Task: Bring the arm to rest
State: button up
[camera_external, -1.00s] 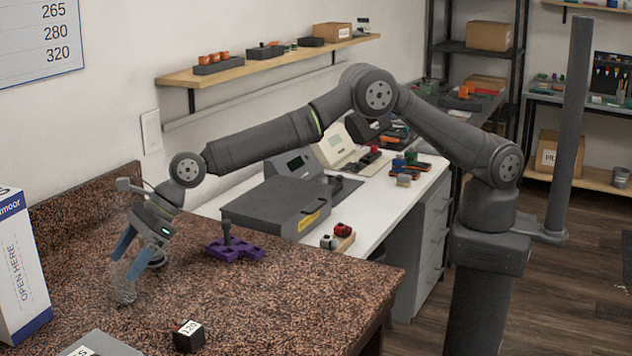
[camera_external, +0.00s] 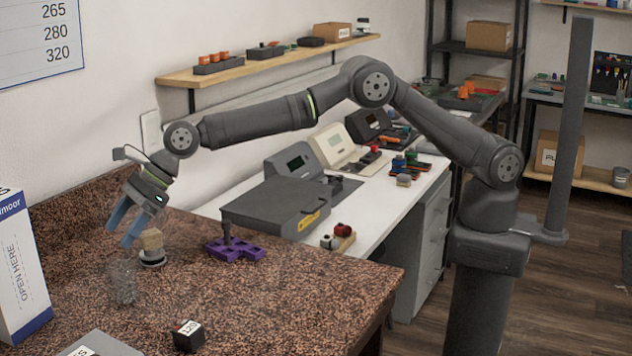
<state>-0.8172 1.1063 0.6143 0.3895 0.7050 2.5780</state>
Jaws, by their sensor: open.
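My gripper (camera_external: 119,233) is open and empty, with its blue fingers pointing down and left. It hangs above the brown speckled counter (camera_external: 250,300), over a clear glass-like container (camera_external: 123,281) and apart from it. What the container holds cannot be made out.
A purple holder (camera_external: 236,249) with a dark upright post stands right of the gripper. A black cube (camera_external: 188,335) labelled 120 sits at the front. A white and blue box (camera_external: 18,270) stands at the left edge. The right part of the counter is clear.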

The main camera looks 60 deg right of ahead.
jog(key=w+d+r, duration=0.1)
jog(key=d+r, duration=0.2)
jog(key=d, duration=0.2)
jog(key=s+d+n+g, duration=0.2)
jog(key=s+n+g, duration=0.1)
jog(key=s, duration=2.1)
jog(key=shift+s+n+g+y, duration=0.3)
jog(key=shift+s+n+y, duration=0.1)
jog(key=shift+n, duration=0.4)
jog(key=shift+w+d, duration=0.1)
jog(key=w+a+m+t, duration=0.2)
jog(key=w+a+m, duration=0.1)
jog(key=w, duration=1.7)
jog(key=shift+r+t, duration=0.15)
jog(key=shift+t, duration=0.15)
jog(key=shift+s, duration=0.1)
